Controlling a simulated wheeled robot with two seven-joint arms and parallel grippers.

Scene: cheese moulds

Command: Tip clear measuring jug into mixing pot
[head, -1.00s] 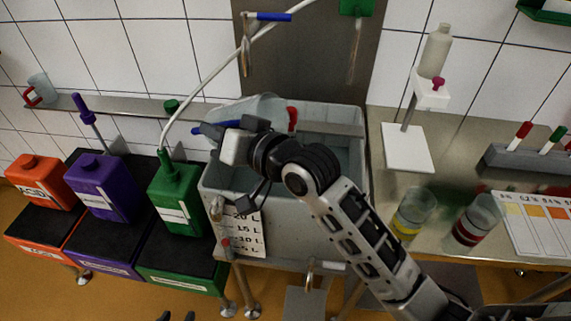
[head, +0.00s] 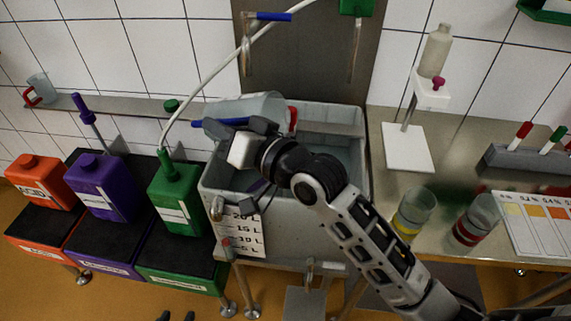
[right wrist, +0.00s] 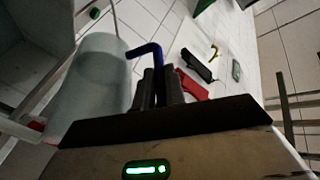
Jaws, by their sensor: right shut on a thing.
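My right gripper (head: 240,130) is shut on the blue handle (head: 222,122) of the clear measuring jug (head: 250,106). The jug lies tilted, nearly on its side, above the back left of the grey mixing pot (head: 285,232), with its wide end toward the right. No stream from it can be made out. In the right wrist view the jug (right wrist: 95,85) is left of the fingers (right wrist: 160,88) and its blue handle (right wrist: 148,50) runs to them. The pot is a square tub with a litre scale; my right arm hides part of its inside. My left gripper (head: 177,317) shows only two dark, separated tips at the bottom edge.
Orange (head: 38,180), purple (head: 103,185) and green (head: 175,197) canisters stand left of the pot. A white hose arcs above the green one. Two glasses (head: 412,212) (head: 475,220) and a colour chart (head: 540,222) are on the right bench. A red part (head: 293,120) sits by the pot's rear rim.

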